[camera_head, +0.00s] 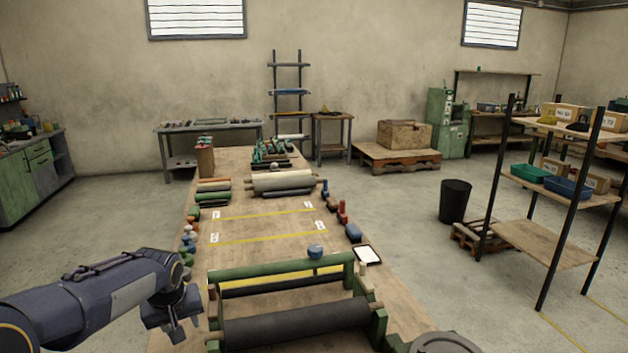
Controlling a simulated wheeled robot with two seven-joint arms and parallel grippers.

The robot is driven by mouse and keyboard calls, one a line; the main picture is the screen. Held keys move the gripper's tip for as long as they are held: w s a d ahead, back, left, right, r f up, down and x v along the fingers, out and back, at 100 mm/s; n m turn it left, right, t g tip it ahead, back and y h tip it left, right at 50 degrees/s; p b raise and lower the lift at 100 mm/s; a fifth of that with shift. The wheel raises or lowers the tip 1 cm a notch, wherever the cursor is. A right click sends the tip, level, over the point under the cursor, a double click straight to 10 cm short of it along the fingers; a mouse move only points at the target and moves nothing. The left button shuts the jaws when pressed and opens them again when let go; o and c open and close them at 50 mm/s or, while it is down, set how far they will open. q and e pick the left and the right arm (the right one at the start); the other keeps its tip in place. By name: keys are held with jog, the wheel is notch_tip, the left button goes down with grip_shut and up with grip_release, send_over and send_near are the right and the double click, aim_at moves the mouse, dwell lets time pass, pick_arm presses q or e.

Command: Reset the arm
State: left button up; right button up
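My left arm comes in from the left, and its gripper (182,328) hangs beside the left edge of the long wooden table (258,221). The gripper is left of the green roll frame (282,268) and apart from it. No object shows in it, but its finger gap is too small to judge. A dark roll (297,325) lies across the front of the green frame. A dark rounded part at the bottom right edge may be mine. My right gripper is not in view.
Pale and dark rolls (283,182) lie farther back on the table. Small bottles and jars line both table edges. A white tablet (368,255) lies at the right edge. Yellow-taped strips (265,235) mark a mostly bare middle. A shelf rack (545,241) stands at right.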

pick_arm(q)
jog(key=s+d+m+t+h, duration=0.1)
jog(key=s+d, duration=0.3)
jog(key=s, duration=1.1)
jog(key=s+d+r+m+h, duration=0.1)
jog(key=s+d+m+h, duration=0.1)
jog(key=s, duration=1.4)
jog(key=shift+s+d+r+m+t+h, duration=0.3)
jog(key=shift+d+t+h, duration=0.1)
jog(key=shift+d+h, duration=0.5)
